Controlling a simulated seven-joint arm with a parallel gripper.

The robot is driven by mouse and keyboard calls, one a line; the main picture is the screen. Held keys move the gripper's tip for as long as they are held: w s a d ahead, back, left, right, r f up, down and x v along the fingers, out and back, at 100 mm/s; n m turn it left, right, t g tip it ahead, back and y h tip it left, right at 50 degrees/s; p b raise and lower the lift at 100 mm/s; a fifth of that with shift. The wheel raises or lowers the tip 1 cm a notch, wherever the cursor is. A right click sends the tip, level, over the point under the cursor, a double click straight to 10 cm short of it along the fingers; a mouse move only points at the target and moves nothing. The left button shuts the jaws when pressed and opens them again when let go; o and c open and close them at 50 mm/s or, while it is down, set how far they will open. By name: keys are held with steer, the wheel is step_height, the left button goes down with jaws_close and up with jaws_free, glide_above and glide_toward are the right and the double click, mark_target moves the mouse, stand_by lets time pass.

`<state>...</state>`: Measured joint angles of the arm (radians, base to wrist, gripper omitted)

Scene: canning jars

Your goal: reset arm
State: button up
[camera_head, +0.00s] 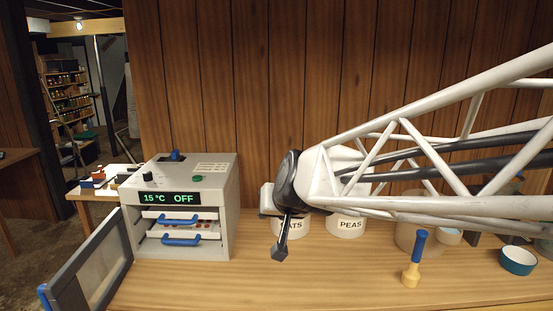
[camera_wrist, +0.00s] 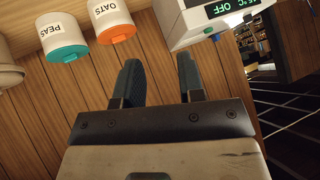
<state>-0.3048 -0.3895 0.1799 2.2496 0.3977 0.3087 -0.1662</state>
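My gripper (camera_head: 279,250) hangs above the wooden counter in front of the canister marked OATS, which it partly covers in the head view. In the wrist view, the two dark fingers of my gripper (camera_wrist: 158,62) stand apart with nothing between them. My white truss arm (camera_head: 430,165) reaches in from the right edge of the head view and covers part of the counter's back.
A grey appliance (camera_head: 222,215) reading "15 °C OFF" stands at left, its door (camera_head: 92,268) open, with blue-handled drawers. The OATS canister (camera_wrist: 109,17) and PEAS canister (camera_head: 349,226) stand behind my gripper. A blue-and-yellow tool (camera_head: 411,275) and teal bowl (camera_head: 518,262) are at right.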

steer(key=s+d+f+m+g+h, duration=0.1)
steer(key=s+d+f+g+h, duration=0.1)
steer(key=s+d, duration=0.7)
steer(key=s+d+f+g+h, duration=0.2)
steer(key=s+d+f, duration=0.4)
steer(key=s+d, duration=0.4)
steer(key=s+g, duration=0.1)
steer(key=s, duration=0.3)
steer(key=shift+m+g, duration=0.4)
steer(key=shift+o, duration=0.3)
steer(key=shift+w, duration=0.1)
